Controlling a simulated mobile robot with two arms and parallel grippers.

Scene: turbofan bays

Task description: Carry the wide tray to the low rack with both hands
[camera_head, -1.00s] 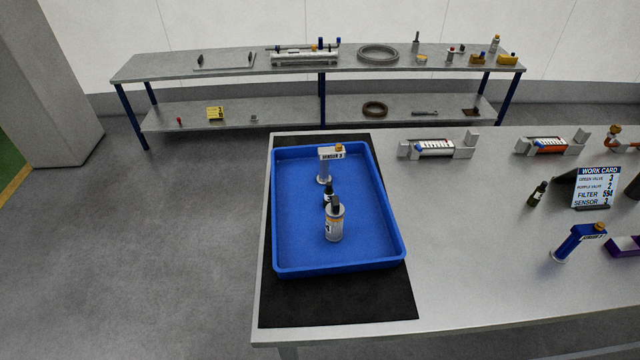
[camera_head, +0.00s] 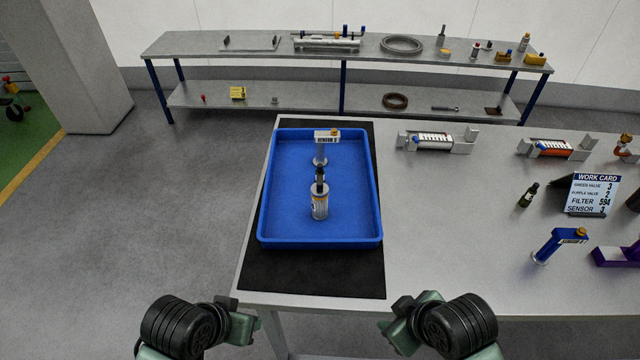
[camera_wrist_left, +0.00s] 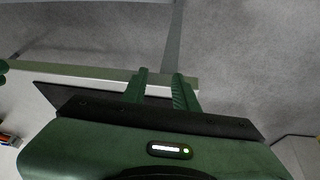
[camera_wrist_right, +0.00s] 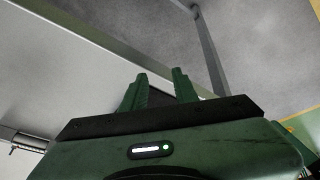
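The wide blue tray (camera_head: 270,200) lies on a black mat (camera_head: 330,275) at the left end of the near table. My left gripper (camera_head: 245,325) and right gripper (camera_head: 400,312) are in front of the table's near edge, apart from the tray. In the left wrist view my left fingers (camera_wrist_left: 160,76) are spread and empty. In the right wrist view my right fingers (camera_wrist_right: 160,75) are spread and empty. A low two-level rack (camera_head: 200,45) stands at the back.
The rack's top holds a flat tray, a grey ring (camera_head: 402,44) and small parts; bare stretches lie between them. The floor left of the table is clear.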

